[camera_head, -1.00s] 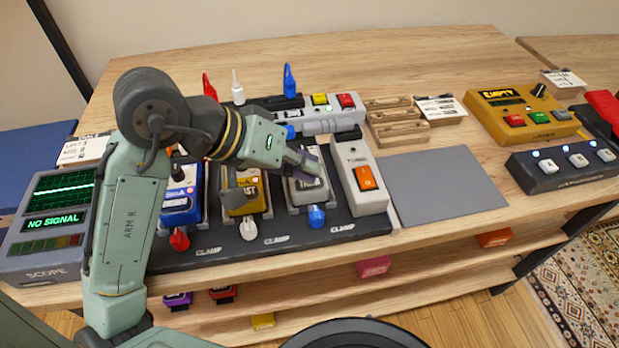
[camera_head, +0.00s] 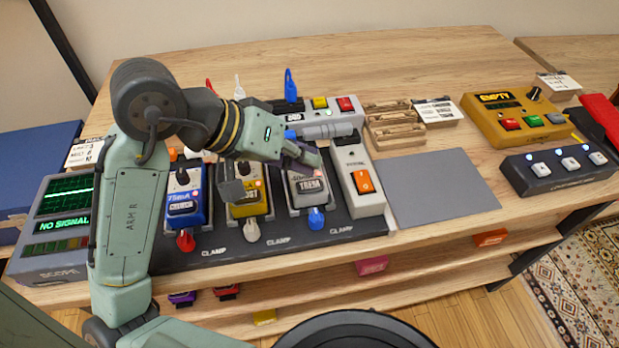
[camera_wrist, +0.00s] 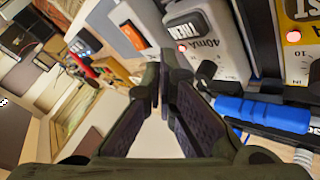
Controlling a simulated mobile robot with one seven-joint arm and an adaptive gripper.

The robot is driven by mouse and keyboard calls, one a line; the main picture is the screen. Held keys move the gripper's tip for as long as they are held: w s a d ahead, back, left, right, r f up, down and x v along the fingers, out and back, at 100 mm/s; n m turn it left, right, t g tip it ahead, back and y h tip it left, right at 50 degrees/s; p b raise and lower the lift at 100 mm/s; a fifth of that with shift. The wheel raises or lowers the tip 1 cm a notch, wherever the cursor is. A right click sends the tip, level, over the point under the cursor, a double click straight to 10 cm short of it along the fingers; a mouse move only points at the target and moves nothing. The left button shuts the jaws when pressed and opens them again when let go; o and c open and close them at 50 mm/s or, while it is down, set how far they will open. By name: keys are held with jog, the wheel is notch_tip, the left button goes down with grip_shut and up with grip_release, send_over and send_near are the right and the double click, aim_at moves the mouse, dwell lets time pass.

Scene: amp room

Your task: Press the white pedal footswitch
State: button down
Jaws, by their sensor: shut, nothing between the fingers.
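The white pedal (camera_head: 308,188), marked TREM, stands at the right of the pedal row on a dark board, with a blue clamp lever at its front. A small light shows on its top. In the wrist view, the white pedal (camera_wrist: 205,35) is at upper right with a lit red light. My gripper (camera_head: 312,155) is shut and empty, above the far end of the white pedal. In the wrist view, my gripper (camera_wrist: 160,75) has its fingertips together, left of the pedal's face. Whether it touches the pedal I cannot tell.
A yellow pedal (camera_head: 246,200) and a blue pedal (camera_head: 183,200) stand left of the white one. A white power box (camera_head: 357,182) with an orange switch is close on its right. Cables and a grey bar lie behind. A grey mat (camera_head: 440,188) at right is bare.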

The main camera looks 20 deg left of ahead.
aim_at(308, 184)
jog(key=r+p, duration=0.1)
jog(key=r, duration=0.2)
jog(key=r+p, duration=0.1)
jog(key=shift+d+r+p, duration=0.15)
jog(key=shift+d+p, duration=0.15)
dwell(0.5)
